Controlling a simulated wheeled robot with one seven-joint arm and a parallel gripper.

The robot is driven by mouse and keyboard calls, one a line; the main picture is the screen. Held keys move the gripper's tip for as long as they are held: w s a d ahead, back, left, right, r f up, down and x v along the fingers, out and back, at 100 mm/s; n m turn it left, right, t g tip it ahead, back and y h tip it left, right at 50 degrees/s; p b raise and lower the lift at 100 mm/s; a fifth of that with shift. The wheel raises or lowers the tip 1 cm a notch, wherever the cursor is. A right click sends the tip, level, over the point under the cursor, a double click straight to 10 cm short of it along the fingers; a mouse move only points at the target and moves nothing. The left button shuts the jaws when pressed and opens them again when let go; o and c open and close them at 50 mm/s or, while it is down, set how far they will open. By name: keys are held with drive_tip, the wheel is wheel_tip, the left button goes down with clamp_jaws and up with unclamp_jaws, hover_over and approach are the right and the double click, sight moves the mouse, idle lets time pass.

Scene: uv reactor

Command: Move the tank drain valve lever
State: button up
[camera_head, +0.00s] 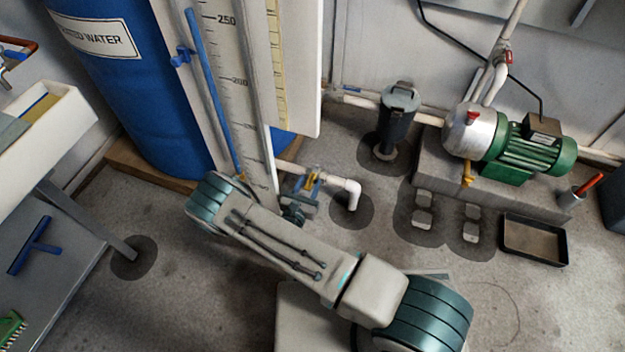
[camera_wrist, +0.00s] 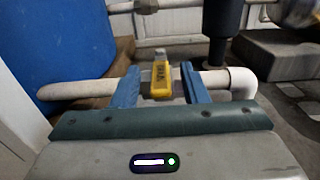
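The tank drain valve lever (camera_wrist: 161,84) is a yellow handle with dark lettering, seen in the middle of the wrist view. It sits at the white drain pipe (camera_wrist: 85,90), which runs from the blue tank (camera_wrist: 60,45) to a white elbow (camera_wrist: 240,84). My gripper (camera_wrist: 159,68) is open, with one blue finger on each side of the lever. Gaps show between the lever and both fingers. In the head view my gripper (camera_head: 308,187) is at the drain pipe, low beside the tank (camera_head: 165,100); my arm partly hides the valve there.
A tall level gauge board (camera_head: 235,80) stands just behind my arm. A dark canister (camera_head: 398,110) and a green pump (camera_head: 535,150) on a concrete plinth stand to the right. A black tray (camera_head: 535,240) lies on the floor. A workbench (camera_head: 45,130) is at the left.

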sight(312, 176)
drive_tip(key=shift+b+x, duration=0.45)
drive_tip(key=shift+x, duration=1.3)
clamp_jaws()
